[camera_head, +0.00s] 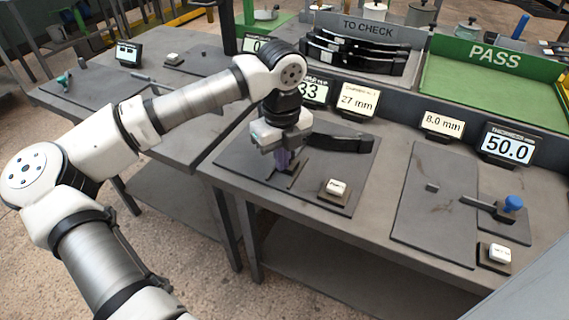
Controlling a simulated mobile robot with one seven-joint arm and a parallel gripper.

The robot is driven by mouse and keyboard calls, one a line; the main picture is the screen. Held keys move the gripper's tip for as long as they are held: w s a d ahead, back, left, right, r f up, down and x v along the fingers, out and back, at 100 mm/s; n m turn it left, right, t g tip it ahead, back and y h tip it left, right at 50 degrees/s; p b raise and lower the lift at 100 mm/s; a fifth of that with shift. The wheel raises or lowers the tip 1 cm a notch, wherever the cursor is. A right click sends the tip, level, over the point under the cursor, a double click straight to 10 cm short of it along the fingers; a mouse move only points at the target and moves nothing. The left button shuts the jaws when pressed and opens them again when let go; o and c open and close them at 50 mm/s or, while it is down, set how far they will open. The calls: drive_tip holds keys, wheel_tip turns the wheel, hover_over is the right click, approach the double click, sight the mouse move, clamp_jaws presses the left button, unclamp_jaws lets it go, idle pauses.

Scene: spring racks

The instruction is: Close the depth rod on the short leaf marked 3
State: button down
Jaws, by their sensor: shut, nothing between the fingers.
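A black, slightly curved leaf (342,143) lies on the dark plate (362,172) at the middle bench; its left end is hidden behind my gripper. No mark 3 can be read on it. My gripper (285,166) points down over the left part of this plate, at a small dark fixture (288,180). Its fingers are shut with nothing held. A purple part shows between or behind the fingertips; I cannot tell whether it is the depth rod's knob or whether the fingers touch it. Behind, a display (313,92) reads about 33 and a card (358,100) reads 27 mm.
A white button (336,187) sits at the plate's front. To the right are another plate (425,215), a blue-knobbed lever (513,203), an 8.0 mm card (442,124) and a 50.0 display (507,146). Behind stand the TO CHECK rack (372,27) with several black leaves and the green PASS tray (480,92).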

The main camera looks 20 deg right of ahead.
wheel_tip(320, 180, up, 7)
drive_tip(key=p, duration=0.3)
idle(0.7)
drive_tip(key=shift+f, duration=0.1)
